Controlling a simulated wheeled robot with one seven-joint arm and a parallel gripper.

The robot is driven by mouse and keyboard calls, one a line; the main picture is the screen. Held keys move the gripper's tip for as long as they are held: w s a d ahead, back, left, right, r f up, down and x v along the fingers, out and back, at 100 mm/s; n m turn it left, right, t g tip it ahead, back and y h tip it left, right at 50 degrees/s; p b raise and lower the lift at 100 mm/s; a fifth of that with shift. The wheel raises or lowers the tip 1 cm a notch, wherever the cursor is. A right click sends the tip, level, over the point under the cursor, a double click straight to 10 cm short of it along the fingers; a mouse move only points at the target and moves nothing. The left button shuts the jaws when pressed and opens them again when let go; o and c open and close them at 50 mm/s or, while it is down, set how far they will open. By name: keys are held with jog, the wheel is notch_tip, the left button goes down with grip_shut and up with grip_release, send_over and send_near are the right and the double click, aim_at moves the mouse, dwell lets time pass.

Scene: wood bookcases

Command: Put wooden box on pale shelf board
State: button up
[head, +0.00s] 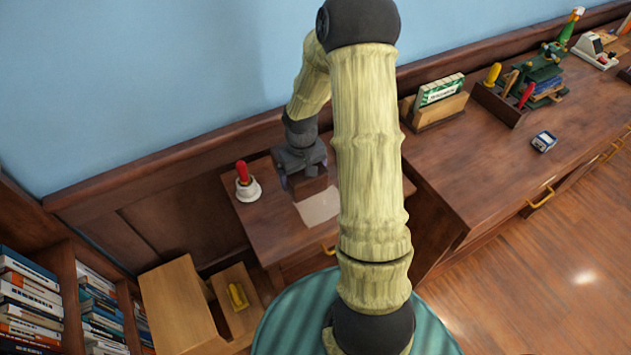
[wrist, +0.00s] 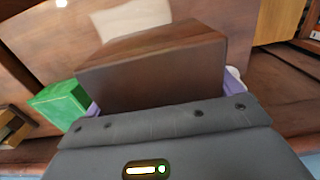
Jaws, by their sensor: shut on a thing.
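My gripper (head: 303,175) is over the small desk, with its jaws around a dark brown wooden box (head: 311,187). In the wrist view the box (wrist: 150,75) fills the space between the purple finger pads, which show at its two sides. The arm hides part of the desk, and I cannot tell whether the box touches the desktop. A pale wood board (head: 178,305) lies at the lower left in the head view, apart from the gripper. Pale wood also shows at the upper right of the wrist view (wrist: 279,20).
A red-handled white object (head: 247,184) stands left of my gripper on the desk (head: 268,220). A pale sheet (head: 318,207) lies just in front. A yellow object (head: 237,296) sits beside the pale board. A longer desk (head: 465,160) with a card holder is at right; bookcases are at left.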

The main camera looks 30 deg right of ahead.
send_over(305, 204)
jog(key=shift+w+f, duration=0.1)
jog(key=shift+f, duration=3.05)
jog(key=shift+f, duration=1.85)
jog(key=shift+f, duration=0.2)
jog(key=o, duration=1.1)
jog(key=shift+r, duration=0.15)
notch_tip(305, 204, up, 12)
jog(key=shift+r, duration=0.1)
